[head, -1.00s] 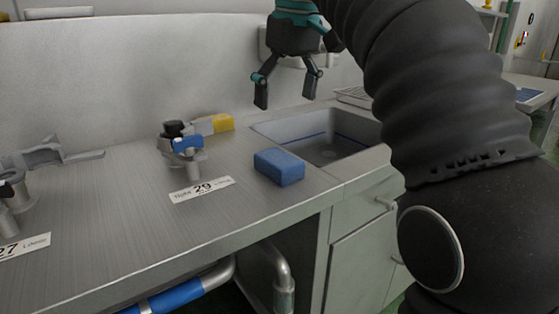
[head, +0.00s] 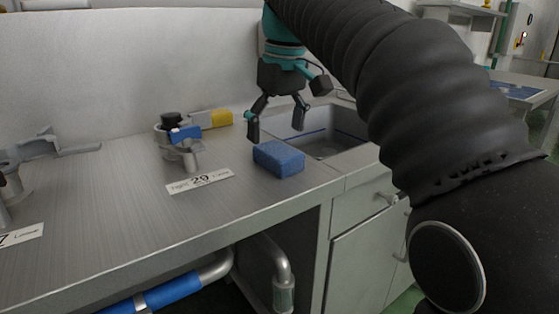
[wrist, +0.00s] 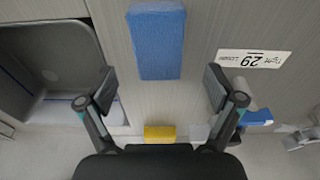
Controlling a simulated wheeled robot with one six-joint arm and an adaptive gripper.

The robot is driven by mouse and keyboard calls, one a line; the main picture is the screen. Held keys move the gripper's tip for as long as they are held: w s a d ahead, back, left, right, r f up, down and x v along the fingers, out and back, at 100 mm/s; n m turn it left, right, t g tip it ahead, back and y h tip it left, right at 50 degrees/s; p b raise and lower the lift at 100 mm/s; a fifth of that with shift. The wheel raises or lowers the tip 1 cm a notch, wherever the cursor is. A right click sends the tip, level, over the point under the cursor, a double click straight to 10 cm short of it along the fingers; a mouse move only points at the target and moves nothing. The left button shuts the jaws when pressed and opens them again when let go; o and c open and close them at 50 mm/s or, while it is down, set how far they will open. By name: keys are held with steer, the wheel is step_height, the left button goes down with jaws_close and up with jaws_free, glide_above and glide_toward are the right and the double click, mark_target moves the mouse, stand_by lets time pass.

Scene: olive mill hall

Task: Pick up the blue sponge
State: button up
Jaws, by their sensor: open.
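The blue sponge (head: 278,158) lies flat on the metal counter, just left of the sink's near corner. It also shows at the top middle of the wrist view (wrist: 157,44). My gripper (head: 276,130) is open and empty, above and a little behind the sponge in the head view. In the wrist view its two fingers (wrist: 160,88) are spread wide, and the sponge lies ahead of them, between their lines. The fingers do not touch the sponge.
The sink (head: 325,135) opens right of the sponge. A metal fitting with a blue part (head: 184,135), a label reading 29 (head: 200,181) and a yellow-and-grey block (head: 212,119) are to the left. The counter's front edge runs close below the sponge.

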mark_target(278, 149)
steer(key=shift+w+d+f+b, duration=0.1)
steer(key=shift+f+b, duration=0.45)
steer(key=shift+f, duration=1.8)
steer(key=c, duration=1)
